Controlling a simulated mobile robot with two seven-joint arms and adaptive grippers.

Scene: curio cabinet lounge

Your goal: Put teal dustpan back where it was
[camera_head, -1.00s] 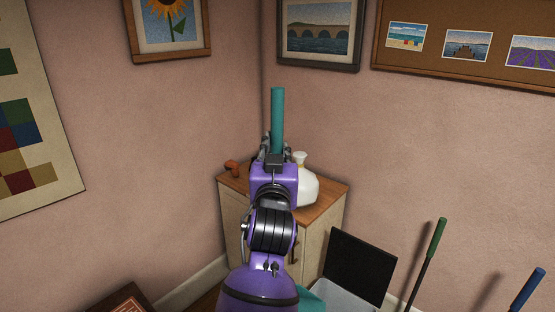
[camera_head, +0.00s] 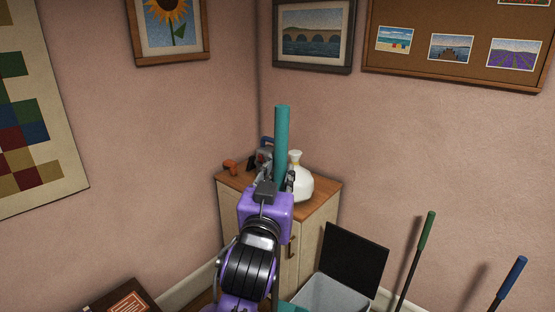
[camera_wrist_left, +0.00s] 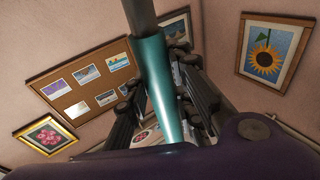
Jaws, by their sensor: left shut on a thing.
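The teal dustpan's handle (camera_head: 282,140) stands upright in the head view, in front of the corner cabinet. My left gripper (camera_head: 276,180) is shut on this handle. In the left wrist view the teal handle (camera_wrist_left: 158,85) runs between the fingers of the left gripper (camera_wrist_left: 165,105). A small teal patch (camera_head: 292,308) shows low in the head view beside my arm, likely the dustpan's pan; most of it is hidden by my arm. My right gripper is not in view.
The corner cabinet (camera_head: 318,205) carries a white vase (camera_head: 301,186), a small orange-brown object (camera_head: 230,167) and a dark item behind my gripper. A grey bin (camera_head: 335,293) with a raised black lid (camera_head: 354,260) stands right of it. Green (camera_head: 431,225) and blue (camera_head: 515,272) handles rise further right.

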